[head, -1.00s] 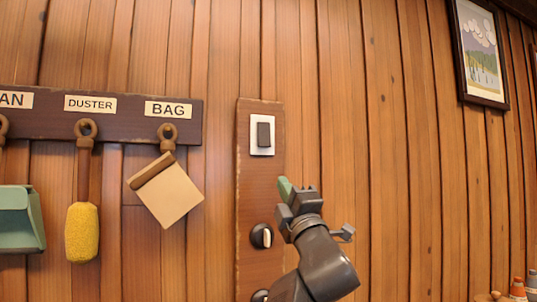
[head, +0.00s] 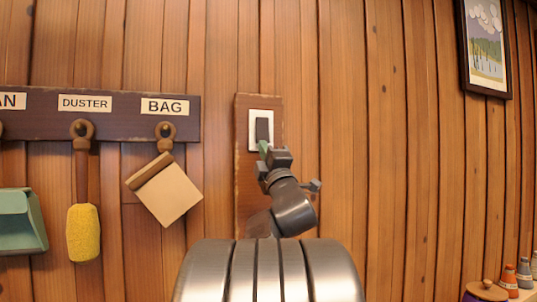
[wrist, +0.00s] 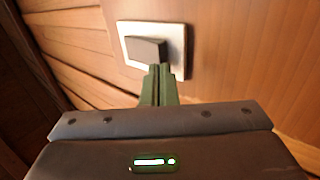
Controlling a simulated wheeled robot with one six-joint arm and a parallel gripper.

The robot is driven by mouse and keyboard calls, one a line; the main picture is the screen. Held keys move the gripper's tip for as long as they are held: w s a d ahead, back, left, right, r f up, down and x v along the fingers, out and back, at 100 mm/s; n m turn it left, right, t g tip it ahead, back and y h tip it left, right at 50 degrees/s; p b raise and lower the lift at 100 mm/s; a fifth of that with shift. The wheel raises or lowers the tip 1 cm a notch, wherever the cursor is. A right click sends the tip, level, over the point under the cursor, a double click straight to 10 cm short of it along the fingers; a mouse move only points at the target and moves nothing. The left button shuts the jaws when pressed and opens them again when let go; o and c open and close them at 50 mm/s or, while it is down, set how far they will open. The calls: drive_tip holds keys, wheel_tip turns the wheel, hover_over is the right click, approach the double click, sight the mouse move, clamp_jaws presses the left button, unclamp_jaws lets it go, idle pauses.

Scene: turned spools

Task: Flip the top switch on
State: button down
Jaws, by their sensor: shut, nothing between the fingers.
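The top switch (head: 262,130) is a dark rocker on a white plate, near the top of a brown wooden board (head: 243,190) on the wall. It also shows in the wrist view (wrist: 146,49), its rocker standing out from the plate. My gripper (head: 264,147) is shut and empty, its green fingertips at the lower end of the rocker. In the wrist view the fingertips (wrist: 160,72) overlap the rocker's lower right edge; I cannot tell for sure whether they touch it. The lower part of the board is hidden behind my arm.
To the left, a rack (head: 120,128) holds a hanging bag (head: 165,190) and a yellow duster (head: 83,232). A framed picture (head: 486,45) hangs at upper right. Small bottles (head: 524,272) stand at lower right.

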drive_tip(key=shift+w, duration=0.15)
drive_tip(key=s+d+f+b, duration=0.3)
drive_tip(key=s+f+b, duration=0.4)
drive_tip(key=f+b, duration=0.2)
drive_tip(key=shift+s+f, duration=0.2)
drive_tip(key=shift+f, duration=0.65)
idle(0.4)
